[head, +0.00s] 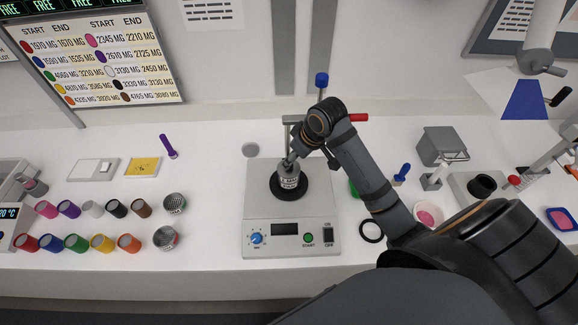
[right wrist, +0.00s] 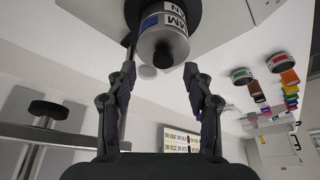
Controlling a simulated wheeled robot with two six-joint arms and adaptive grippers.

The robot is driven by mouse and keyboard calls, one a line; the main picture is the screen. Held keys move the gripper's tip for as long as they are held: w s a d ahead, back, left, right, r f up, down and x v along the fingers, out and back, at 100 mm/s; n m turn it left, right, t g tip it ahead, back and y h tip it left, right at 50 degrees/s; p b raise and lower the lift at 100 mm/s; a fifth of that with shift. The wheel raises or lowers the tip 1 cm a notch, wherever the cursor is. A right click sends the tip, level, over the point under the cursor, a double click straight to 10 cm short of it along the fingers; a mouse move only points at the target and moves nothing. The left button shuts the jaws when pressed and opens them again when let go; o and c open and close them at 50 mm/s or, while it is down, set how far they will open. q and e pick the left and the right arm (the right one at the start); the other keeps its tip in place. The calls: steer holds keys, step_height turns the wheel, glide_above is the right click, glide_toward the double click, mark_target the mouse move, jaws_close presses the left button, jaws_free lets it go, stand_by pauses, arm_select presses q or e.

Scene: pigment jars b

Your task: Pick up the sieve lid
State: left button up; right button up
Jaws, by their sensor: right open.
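A silver sieve cylinder with a printed label (head: 289,182) stands on the black round plate of the shaker-like machine (head: 258,205). The sieve lid (right wrist: 166,44) appears to be its silver end face with a small dark knob (right wrist: 163,57). In the head view my right gripper (head: 290,160) is just above the cylinder and partly hides its top. In the right wrist view, my right gripper (right wrist: 160,70) is open and empty, its fingers spread on either side of the knob. I cannot tell whether they touch anything. My left gripper is not in view.
Two rows of coloured jars (head: 102,242) and two silver tins (head: 165,238) stand left. A yellow pad (head: 143,166) lies behind them. A black ring (head: 371,231), white bowl (head: 428,215) and grey box (head: 440,145) are right. A post stands behind the cylinder.

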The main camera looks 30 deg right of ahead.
steer(key=shift+w+a+f+p, duration=0.2)
steer(key=shift+a+f+p, duration=0.05)
steer(key=shift+f, duration=0.3)
steer(key=shift+w+a+f+p, duration=0.2)
steer(key=shift+f, duration=0.35)
steer(key=shift+w+f, duration=0.1)
steer(key=shift+f, duration=0.25)
steer(key=shift+w+f, duration=0.1)
steer(key=shift+f, duration=0.05)
steer(key=c, duration=1.1)
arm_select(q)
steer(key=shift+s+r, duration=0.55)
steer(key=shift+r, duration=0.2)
